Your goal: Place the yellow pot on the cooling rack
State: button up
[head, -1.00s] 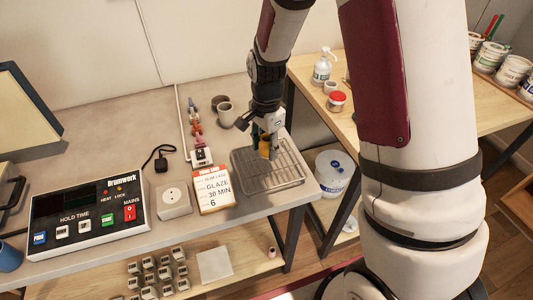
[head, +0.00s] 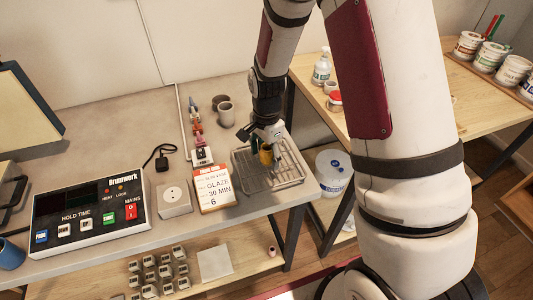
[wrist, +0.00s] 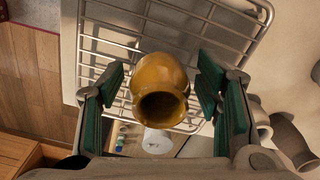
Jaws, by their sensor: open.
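The yellow pot (head: 265,156) is at the wire cooling rack (head: 255,183), over its middle in the head view. In the wrist view the pot (wrist: 160,75) stands mouth towards the camera, with the rack's bars (wrist: 225,30) behind it. It looks upright on the bars, but its base is hidden. My gripper (head: 265,150) is down around the pot. In the wrist view its green-padded fingers (wrist: 160,65) are open, one on each side of the pot, with a visible gap to it on both sides.
The rack sits near the table's right front corner. A white tub (head: 333,172) is below, to the right.

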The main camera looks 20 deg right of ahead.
notch_tip(320, 180, up, 12)
jog(key=s+r+n+t, duration=0.3)
jog(key=s+r+n, duration=0.4)
jog(key=s+r, duration=0.5)
jog(key=s+d+r+n+t, duration=0.1)
jog(key=s+r+n, duration=0.4)
jog(key=s, duration=0.5)
jog(key=shift+d+n+t+b, duration=0.3)
jog(key=shift+n+t, duration=0.3)
jog(key=shift+n, duration=0.6)
